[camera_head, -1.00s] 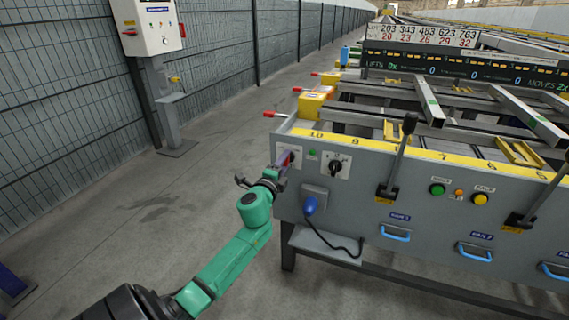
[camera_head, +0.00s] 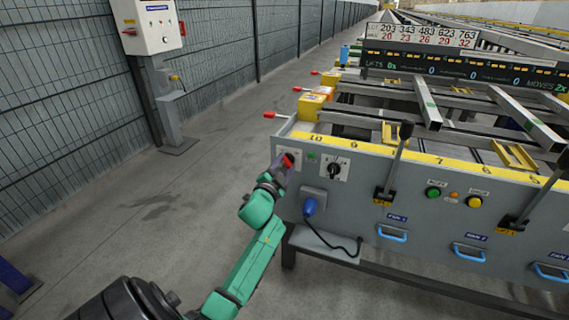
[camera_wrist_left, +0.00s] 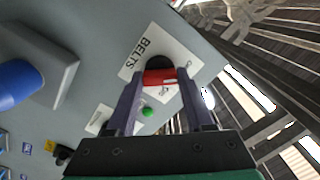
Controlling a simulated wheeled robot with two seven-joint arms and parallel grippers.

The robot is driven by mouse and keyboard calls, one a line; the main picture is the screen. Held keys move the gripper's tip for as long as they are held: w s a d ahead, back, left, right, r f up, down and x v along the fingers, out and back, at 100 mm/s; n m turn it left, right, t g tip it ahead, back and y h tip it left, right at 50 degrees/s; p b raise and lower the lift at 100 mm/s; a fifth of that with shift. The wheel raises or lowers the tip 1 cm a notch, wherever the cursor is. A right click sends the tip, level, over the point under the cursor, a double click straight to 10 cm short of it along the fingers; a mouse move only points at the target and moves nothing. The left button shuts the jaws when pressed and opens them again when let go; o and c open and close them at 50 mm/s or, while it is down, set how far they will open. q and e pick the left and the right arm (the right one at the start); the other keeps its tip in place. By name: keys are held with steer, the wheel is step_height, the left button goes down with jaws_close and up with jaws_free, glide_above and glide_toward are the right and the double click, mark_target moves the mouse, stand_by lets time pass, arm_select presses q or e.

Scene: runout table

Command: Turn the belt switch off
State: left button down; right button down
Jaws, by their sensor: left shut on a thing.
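The belt switch (camera_head: 287,161) is a red handle on a dark round base at the upper left corner of the grey table front. In the left wrist view, its red handle (camera_wrist_left: 160,77) sits between my fingertips on a white plate marked BELTS (camera_wrist_left: 145,50). My left gripper (camera_head: 284,168) is shut on this handle. The gripper also shows in the wrist view (camera_wrist_left: 160,85), with one finger on each side of the handle. The fingers hide part of the switch in the head view. My right gripper is not in view.
A green lamp (camera_head: 311,156) and a black rotary knob (camera_head: 334,170) are just right of the switch. A blue plug (camera_head: 310,206) with a black cable sits below. Levers (camera_head: 393,165) stand further right.

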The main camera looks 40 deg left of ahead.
arm_select(q)
steer(key=shift+f+n, duration=0.1)
steer(key=shift+n, duration=0.2)
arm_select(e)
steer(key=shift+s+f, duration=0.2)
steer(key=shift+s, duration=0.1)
arm_select(q)
steer(key=shift+c, duration=1.4)
jaws_free()
steer(key=shift+s, duration=0.1)
steer(key=shift+s+d, duration=0.15)
steer(key=shift+s, duration=0.2)
steer(key=p+v, duration=0.2)
steer(key=v, duration=1.1)
steer(key=shift+s+d, duration=0.15)
steer(key=shift+s, duration=0.15)
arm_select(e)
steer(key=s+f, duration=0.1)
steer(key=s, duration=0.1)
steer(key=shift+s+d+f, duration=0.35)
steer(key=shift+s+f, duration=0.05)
